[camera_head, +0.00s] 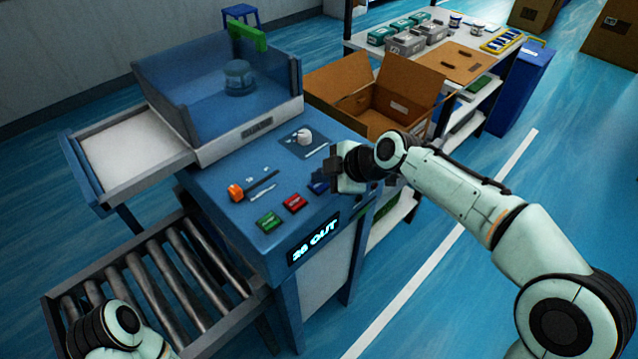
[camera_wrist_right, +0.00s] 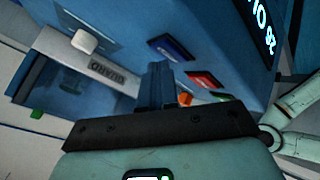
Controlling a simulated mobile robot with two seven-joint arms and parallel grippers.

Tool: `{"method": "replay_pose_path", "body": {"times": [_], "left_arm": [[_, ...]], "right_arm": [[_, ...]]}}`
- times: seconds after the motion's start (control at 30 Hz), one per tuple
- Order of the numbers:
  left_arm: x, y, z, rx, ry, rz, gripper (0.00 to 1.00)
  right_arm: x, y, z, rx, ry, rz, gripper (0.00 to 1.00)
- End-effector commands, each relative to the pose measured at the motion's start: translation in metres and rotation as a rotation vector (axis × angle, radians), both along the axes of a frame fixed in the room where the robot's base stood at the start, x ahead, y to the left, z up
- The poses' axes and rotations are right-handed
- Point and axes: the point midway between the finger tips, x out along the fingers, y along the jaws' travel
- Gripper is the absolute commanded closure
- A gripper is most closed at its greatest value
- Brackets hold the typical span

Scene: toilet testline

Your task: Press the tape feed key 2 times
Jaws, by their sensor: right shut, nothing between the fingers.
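The blue machine's sloped panel holds a green key (camera_head: 268,221), a red key (camera_head: 295,202) and a blue key (camera_head: 318,186) in a row. Their labels are too small to read, so I cannot tell which is the tape feed key. In the right wrist view the blue key (camera_wrist_right: 170,47) and red key (camera_wrist_right: 206,79) show beyond my fingers. My right gripper (camera_head: 338,166) is shut and empty, close to the blue key at the panel's right edge; I cannot tell whether it touches the panel. My left arm shows at the lower left, its gripper out of view.
The panel also has a white knob (camera_head: 304,137), an orange-handled slider (camera_head: 237,192) and a lit display (camera_head: 314,240) ending in "OUT". A roller conveyor (camera_head: 150,285) lies at left. An open cardboard box (camera_head: 350,92) stands behind my right gripper. Floor at right is clear.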

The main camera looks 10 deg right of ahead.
Motion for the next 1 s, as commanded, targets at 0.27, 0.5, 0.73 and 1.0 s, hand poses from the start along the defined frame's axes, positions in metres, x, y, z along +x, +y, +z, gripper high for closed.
{"method": "replay_pose_path", "body": {"times": [0.27,0.5,0.73,1.0], "left_arm": [[-0.0008,0.0,-0.0039,0.0,0.001,0.0,1.0],[-0.0014,0.0,-0.0068,0.0,0.002,0.0,1.0],[-0.0016,0.0,-0.0076,0.0,0.002,0.0,1.0],[-0.0012,0.0,-0.006,0.0,0.002,0.0,1.0]], "right_arm": [[-0.0001,0.0001,-0.0033,0.0,0.0,0.0,1.0],[-0.0002,0.0,-0.0058,0.0,0.001,0.001,1.0],[-0.0001,0.0,-0.0067,0.0,0.001,0.001,1.0],[-0.0001,-0.0001,-0.0044,-0.001,0.001,0.0,1.0]]}}
